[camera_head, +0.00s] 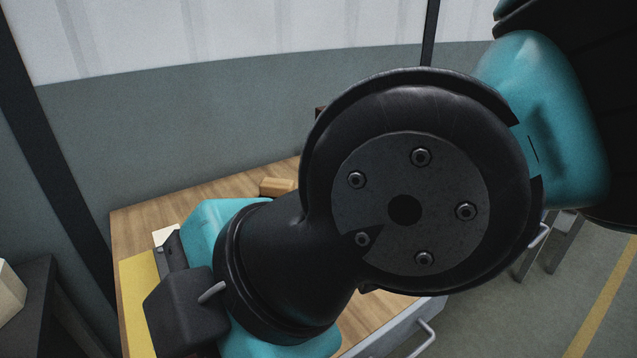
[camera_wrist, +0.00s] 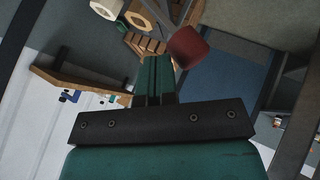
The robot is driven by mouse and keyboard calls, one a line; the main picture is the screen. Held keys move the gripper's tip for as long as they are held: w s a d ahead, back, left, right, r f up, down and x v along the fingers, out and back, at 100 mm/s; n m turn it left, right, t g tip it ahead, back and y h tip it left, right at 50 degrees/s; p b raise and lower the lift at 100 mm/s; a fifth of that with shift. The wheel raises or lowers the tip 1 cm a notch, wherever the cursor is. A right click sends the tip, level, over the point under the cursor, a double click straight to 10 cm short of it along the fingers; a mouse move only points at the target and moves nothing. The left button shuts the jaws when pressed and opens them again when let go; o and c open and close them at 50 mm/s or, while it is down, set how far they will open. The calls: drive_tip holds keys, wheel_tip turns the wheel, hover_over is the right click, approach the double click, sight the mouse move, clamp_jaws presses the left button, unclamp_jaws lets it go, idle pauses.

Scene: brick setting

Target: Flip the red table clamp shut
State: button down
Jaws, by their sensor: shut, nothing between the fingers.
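My gripper (camera_wrist: 155,65) shows in the wrist view, with its two teal fingers together and nothing between them. A dark red rounded piece (camera_wrist: 188,47) is just right of the fingertips. It looks like the red clamp's handle, but its shape is too partial to be sure. I cannot tell whether the fingers touch it. The rest of the clamp is not clear in the wrist view.
A small wooden block (camera_head: 277,187) lies near the table's back edge. A yellow strip (camera_head: 137,300) runs along its left side. A dark stand (camera_head: 40,310) with a pale box (camera_head: 10,288) is at the far left.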

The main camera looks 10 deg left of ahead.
drive_tip(key=shift+s+d+f+b, duration=0.25)
drive_tip(key=shift+f+b, duration=0.1)
drive_tip(key=shift+b, duration=0.1)
drive_tip(key=shift+d+f, duration=0.1)
drive_tip(key=shift+f, duration=0.05)
drive_tip(key=w+d+r+p, duration=0.2)
drive_tip(key=d+r, duration=0.4)
drive_tip(key=r, duration=0.5)
drive_tip(key=shift+w, duration=0.15)
drive_tip(key=shift+d, duration=0.1)
drive_tip(key=w+d+f+m+h+p, duration=0.1)
drive_tip(key=w+d+f+m, duration=0.1)
drive_tip(key=d+m, duration=0.5)
drive_tip(key=w+d+f+m+h+p, duration=0.1)
drive_tip(key=w+d+f+m+p, duration=0.1)
drive_tip(key=d+m, duration=0.5)
drive_tip(key=w+d+f+m+h+p, duration=0.2)
drive_tip(key=d+f+m, duration=0.2)
drive_tip(key=d+m, duration=0.3)
drive_tip(key=shift+w+d+f+m+t, duration=0.2)
drive_tip(key=shift+w+f+m+t, duration=0.05)
drive_tip(key=shift+m+t, duration=0.15)
